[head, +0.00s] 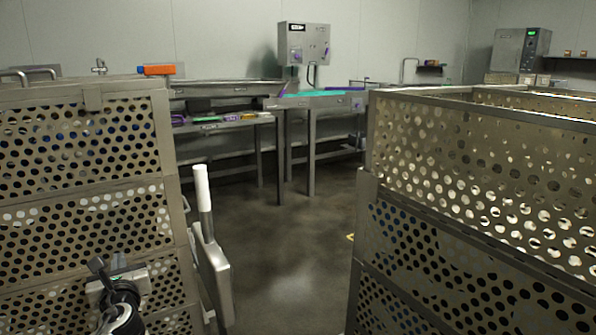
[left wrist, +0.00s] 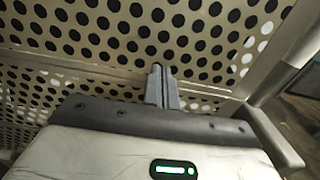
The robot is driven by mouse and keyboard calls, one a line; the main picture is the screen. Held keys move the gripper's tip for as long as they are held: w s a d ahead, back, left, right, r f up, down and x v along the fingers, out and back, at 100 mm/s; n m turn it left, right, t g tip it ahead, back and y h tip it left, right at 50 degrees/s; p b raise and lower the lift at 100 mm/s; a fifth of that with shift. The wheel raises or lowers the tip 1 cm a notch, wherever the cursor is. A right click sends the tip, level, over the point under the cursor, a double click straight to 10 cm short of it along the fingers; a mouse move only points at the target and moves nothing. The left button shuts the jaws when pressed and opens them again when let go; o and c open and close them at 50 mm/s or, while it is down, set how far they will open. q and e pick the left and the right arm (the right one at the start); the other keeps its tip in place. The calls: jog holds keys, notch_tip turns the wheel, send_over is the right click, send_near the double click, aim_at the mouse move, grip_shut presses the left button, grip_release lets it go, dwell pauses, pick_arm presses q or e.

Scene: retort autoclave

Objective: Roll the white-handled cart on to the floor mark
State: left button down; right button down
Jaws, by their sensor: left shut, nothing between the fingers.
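A cart with perforated metal panels (head: 85,190) fills the left of the head view. An upright white handle (head: 203,190) stands at its right edge, above a grey metal plate. My left gripper (head: 118,262) is in front of this cart's near panel, low in the head view. In the left wrist view its two fingers (left wrist: 160,72) are together, empty, and point at the perforated panel (left wrist: 110,25); I cannot tell whether they touch it. A small yellow piece of marking (head: 350,237) shows on the floor beside the right-hand cart; the rest is hidden. My right gripper is not in view.
A second perforated cart or basket (head: 440,235) fills the right side. Dark floor (head: 285,240) lies open between the two. Steel tables (head: 310,103) stand behind, with a control box (head: 304,44) on the wall.

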aim_at(116, 251)
pick_arm(q)
jog(key=shift+w+a+r+b, duration=0.25)
jog(key=shift+w+a+b, duration=0.1)
jog(key=shift+w+a, duration=0.1)
jog(key=shift+w+a+r+b, duration=0.2)
jog(key=shift+w+a+b, duration=0.1)
jog(key=shift+w, duration=0.15)
jog(key=shift+w+a+f, duration=0.1)
jog(key=shift+w+a, duration=0.15)
jog(key=shift+w, duration=0.1)
jog(key=shift+w+a+f+b, duration=0.25)
jog(key=shift+w+b, duration=0.15)
jog(key=shift+w, duration=0.15)
jog(key=shift+w+a+f+b, duration=0.1)
jog(key=shift+w+a+b, duration=0.1)
jog(key=shift+w+b, duration=0.25)
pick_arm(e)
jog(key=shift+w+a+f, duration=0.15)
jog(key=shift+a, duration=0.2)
pick_arm(q)
jog(key=shift+w+a+r, duration=0.15)
jog(key=shift+w+r, duration=0.05)
jog(key=shift+w, duration=0.05)
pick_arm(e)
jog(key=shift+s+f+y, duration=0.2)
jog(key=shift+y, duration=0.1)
